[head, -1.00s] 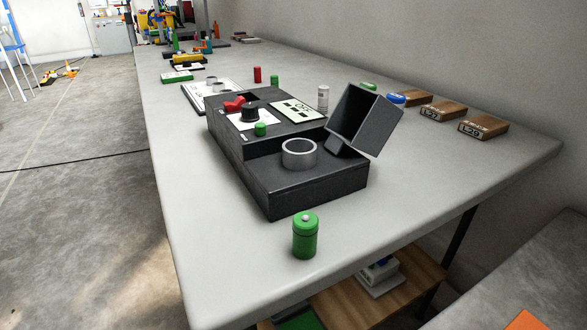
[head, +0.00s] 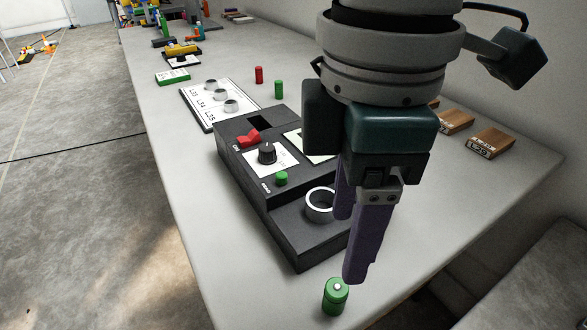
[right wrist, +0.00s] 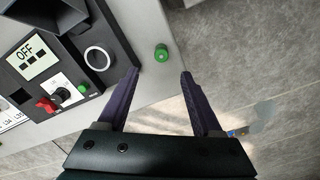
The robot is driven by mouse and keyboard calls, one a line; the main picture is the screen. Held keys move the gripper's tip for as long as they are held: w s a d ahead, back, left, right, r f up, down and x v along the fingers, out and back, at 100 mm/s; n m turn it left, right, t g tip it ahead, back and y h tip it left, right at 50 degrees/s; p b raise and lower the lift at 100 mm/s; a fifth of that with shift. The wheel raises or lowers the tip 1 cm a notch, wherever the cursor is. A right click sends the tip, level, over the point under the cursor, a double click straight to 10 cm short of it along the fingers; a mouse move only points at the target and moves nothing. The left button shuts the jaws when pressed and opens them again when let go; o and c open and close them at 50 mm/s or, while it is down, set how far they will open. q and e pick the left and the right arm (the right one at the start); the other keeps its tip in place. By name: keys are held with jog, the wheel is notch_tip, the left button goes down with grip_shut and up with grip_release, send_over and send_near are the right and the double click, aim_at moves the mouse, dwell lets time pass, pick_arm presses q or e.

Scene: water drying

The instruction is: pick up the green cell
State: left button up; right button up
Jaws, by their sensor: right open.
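The green cell (head: 336,296) is a small green cylinder with a pale metal tip, standing upright near the table's front edge. In the right wrist view the green cell (right wrist: 161,53) shows from above, just beyond and between my fingertips. My right gripper (head: 349,245) points down above and a little behind the cell in the head view, its purple fingers apart. In the right wrist view the open right gripper (right wrist: 159,73) has nothing between its fingers. My left gripper is not in view.
The dark device (head: 262,195) with a knob, red switch, green button and metal ring stands close to the cell. A white board (head: 205,98) with rings, another green cell (head: 279,89), a red cell (head: 259,75) and wooden blocks (head: 490,143) are further back.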

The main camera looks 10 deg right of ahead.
aim_at(339, 287)
jog(key=f+b, duration=0.1)
jog(key=f, duration=0.3)
jog(key=f+b, duration=0.1)
jog(key=f, duration=0.3)
jog(key=shift+s+f, duration=0.2)
jog(key=shift+f, duration=0.1)
jog(key=c, duration=0.3)
grip_shut()
